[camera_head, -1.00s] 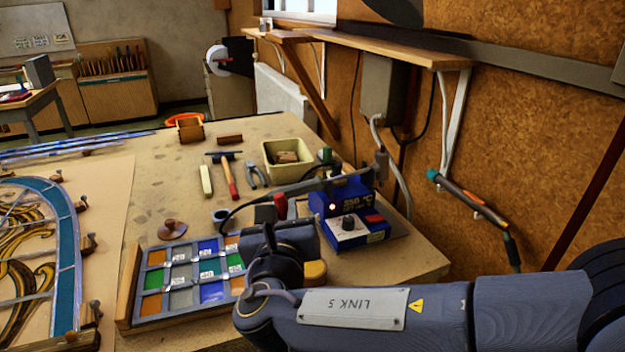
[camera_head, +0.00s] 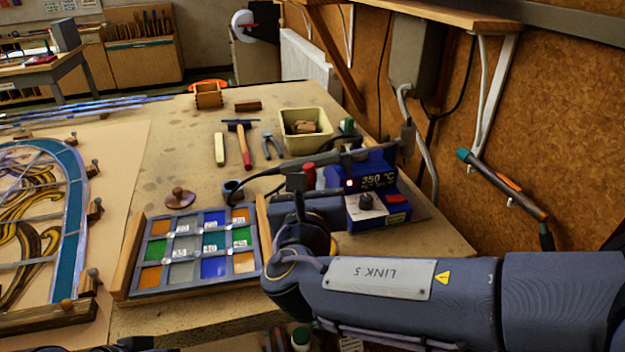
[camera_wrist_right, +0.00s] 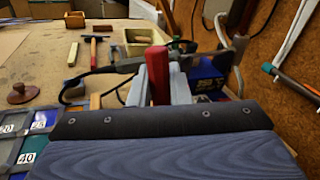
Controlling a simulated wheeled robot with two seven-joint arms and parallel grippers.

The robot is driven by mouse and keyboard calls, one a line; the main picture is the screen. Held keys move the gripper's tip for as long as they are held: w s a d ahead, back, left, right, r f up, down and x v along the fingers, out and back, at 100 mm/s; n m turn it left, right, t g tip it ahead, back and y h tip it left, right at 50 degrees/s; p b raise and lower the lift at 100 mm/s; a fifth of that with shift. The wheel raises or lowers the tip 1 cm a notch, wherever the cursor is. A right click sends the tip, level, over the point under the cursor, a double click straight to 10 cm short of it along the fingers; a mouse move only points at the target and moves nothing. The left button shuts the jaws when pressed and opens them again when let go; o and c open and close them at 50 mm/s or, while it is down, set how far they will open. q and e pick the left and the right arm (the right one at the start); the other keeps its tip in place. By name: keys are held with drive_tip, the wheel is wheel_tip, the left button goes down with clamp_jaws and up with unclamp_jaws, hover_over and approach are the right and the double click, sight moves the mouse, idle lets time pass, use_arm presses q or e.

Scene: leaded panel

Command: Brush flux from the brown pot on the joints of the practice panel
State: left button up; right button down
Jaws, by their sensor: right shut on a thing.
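The practice panel (camera_head: 181,272) lies flat on the bench in the head view, with orange, blue, green and grey panes in grey lead. Its right corner also shows in the wrist view. My right gripper (camera_wrist_right: 158,85) is shut on a red-handled tool (camera_wrist_right: 157,72), held upright behind the panel's right side. The tool's red top (camera_head: 309,175) also shows in the head view; its lower end is hidden, so I cannot tell whether it is a brush.
A blue soldering station (camera_head: 378,205) with an iron across its top stands right of my gripper. A stained-glass panel (camera_head: 68,210) is at left.

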drive_tip(key=shift+f+b, duration=2.35)
drive_tip(key=shift+f, duration=0.7)
drive_tip(key=shift+s+f+b, duration=0.1)
drive_tip(key=shift+f+b, duration=0.35)
drive_tip(key=shift+r, duration=0.1)
wheel_tip(320, 180, up, 8)
drive_tip(key=p, duration=0.7)
